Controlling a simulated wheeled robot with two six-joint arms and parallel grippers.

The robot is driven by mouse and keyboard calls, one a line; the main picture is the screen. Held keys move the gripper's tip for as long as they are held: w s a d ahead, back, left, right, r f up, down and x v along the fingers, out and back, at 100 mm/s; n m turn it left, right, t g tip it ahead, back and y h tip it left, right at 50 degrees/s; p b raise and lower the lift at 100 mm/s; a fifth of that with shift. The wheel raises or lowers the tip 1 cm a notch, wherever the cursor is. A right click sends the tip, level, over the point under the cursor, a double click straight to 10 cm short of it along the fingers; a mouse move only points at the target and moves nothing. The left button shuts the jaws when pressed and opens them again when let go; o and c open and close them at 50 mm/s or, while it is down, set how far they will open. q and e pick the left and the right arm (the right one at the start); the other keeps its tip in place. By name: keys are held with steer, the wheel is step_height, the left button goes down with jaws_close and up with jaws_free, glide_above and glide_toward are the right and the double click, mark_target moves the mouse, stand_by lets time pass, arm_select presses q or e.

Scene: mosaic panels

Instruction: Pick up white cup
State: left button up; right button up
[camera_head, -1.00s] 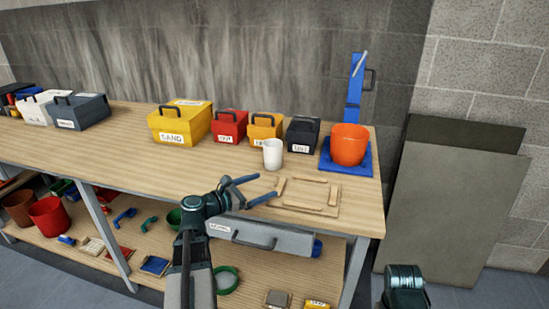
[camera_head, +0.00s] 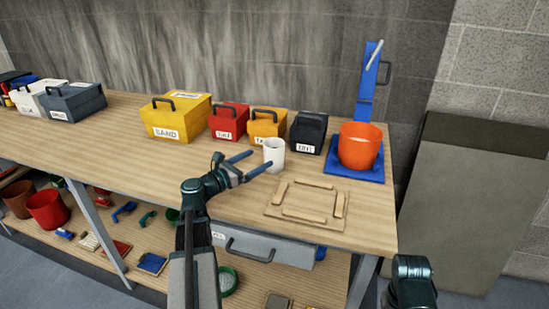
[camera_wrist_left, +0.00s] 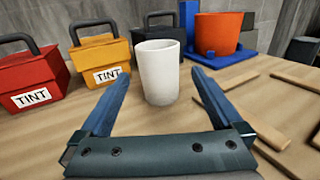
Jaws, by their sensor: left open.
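The white cup (camera_head: 274,155) stands upright on the wooden workbench, in front of the orange and dark tint boxes. My left gripper (camera_head: 260,162) is open at the cup, its blue fingers pointing toward it. In the left wrist view the cup (camera_wrist_left: 159,72) stands centred just beyond and between the two open fingertips (camera_wrist_left: 160,80). I see no contact between fingers and cup. My right arm shows only as a dark part at the lower right of the head view; its gripper fingers are not seen.
Red (camera_head: 228,121), orange (camera_head: 267,128) and dark (camera_head: 308,132) tint boxes stand behind the cup. An orange pot (camera_head: 359,146) sits on a blue tray (camera_head: 345,173) to the right. A wooden frame board (camera_head: 307,203) lies in front.

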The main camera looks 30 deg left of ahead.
mark_target(267, 153)
arm_select(q)
steer(key=x, duration=0.6)
steer(key=shift+w, duration=0.25)
steer(key=x, duration=0.5)
steer(key=shift+w, duration=0.1)
steer(key=shift+c, duration=0.3)
steer(key=c, duration=1.4)
steer(key=shift+o, duration=0.2)
steer(key=shift+r, duration=0.1)
